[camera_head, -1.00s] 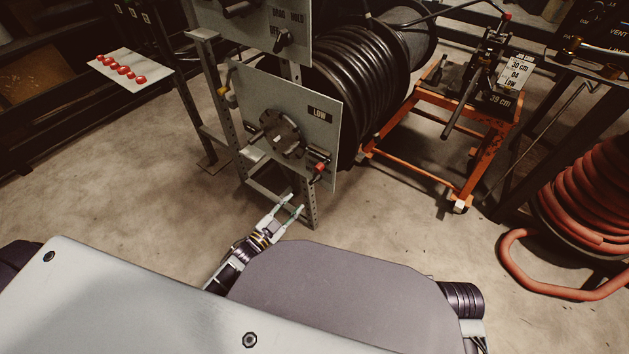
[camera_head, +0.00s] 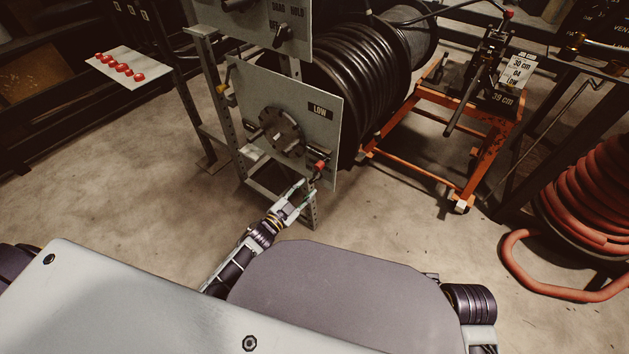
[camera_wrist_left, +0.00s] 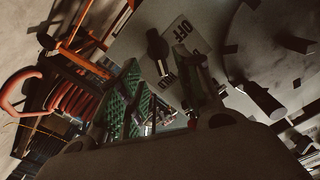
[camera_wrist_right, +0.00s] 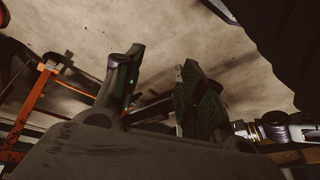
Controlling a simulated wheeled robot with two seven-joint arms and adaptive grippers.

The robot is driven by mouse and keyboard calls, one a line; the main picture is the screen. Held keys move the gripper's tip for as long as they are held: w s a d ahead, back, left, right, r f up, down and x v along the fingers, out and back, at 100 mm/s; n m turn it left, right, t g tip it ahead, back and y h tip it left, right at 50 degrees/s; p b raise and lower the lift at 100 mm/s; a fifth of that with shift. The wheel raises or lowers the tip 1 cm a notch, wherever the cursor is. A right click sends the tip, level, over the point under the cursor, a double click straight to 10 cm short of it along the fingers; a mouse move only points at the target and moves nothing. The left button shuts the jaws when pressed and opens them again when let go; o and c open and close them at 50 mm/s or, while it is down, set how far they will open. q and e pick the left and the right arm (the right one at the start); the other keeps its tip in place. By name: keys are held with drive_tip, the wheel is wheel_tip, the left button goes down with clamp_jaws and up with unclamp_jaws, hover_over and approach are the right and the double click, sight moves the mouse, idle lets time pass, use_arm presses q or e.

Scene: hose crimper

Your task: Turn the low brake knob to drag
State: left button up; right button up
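The grey low panel (camera_head: 310,105) carries the LOW label (camera_head: 320,112). My left gripper (camera_head: 303,190) is at the panel's lower right corner, just below a red-tipped part (camera_head: 320,166).
A round dark hub (camera_head: 283,135) sticks out of the low panel. An upper panel (camera_head: 245,22) has another knob. A black hose reel (camera_head: 355,75) stands behind, an orange cart (camera_head: 487,150) and red hose coil (camera_head: 595,200) to the right. Bare floor (camera_head: 400,240) lies in front.

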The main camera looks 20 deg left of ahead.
sight(313, 180)
use_arm(q)
drive_tip(key=x, duration=0.2)
drive_tip(key=shift+w+d+b, duration=0.15)
drive_tip(key=shift+w+b, duration=0.15)
drive_tip(key=shift+w, duration=0.05)
drive_tip(key=shift+b+x, duration=0.35)
drive_tip(key=shift+x, duration=0.75)
drive_tip(key=shift+w+d, duration=0.2)
drive_tip(key=shift+w, duration=0.35)
drive_tip(key=shift+w+d, duration=0.1)
drive_tip(key=shift+w, duration=0.15)
use_arm(e)
drive_tip(key=shift+t+y, duration=0.3)
drive_tip(key=shift+y, duration=0.1)
drive_tip(key=f, duration=0.2)
drive_tip(key=a+f, duration=0.1)
drive_tip(key=f, duration=0.2)
drive_tip(key=shift+w+a, duration=0.15)
drive_tip(key=shift+w, duration=0.05)
drive_tip(key=shift+s+f, duration=0.1)
use_arm(q)
drive_tip(key=shift+c, duration=0.3)
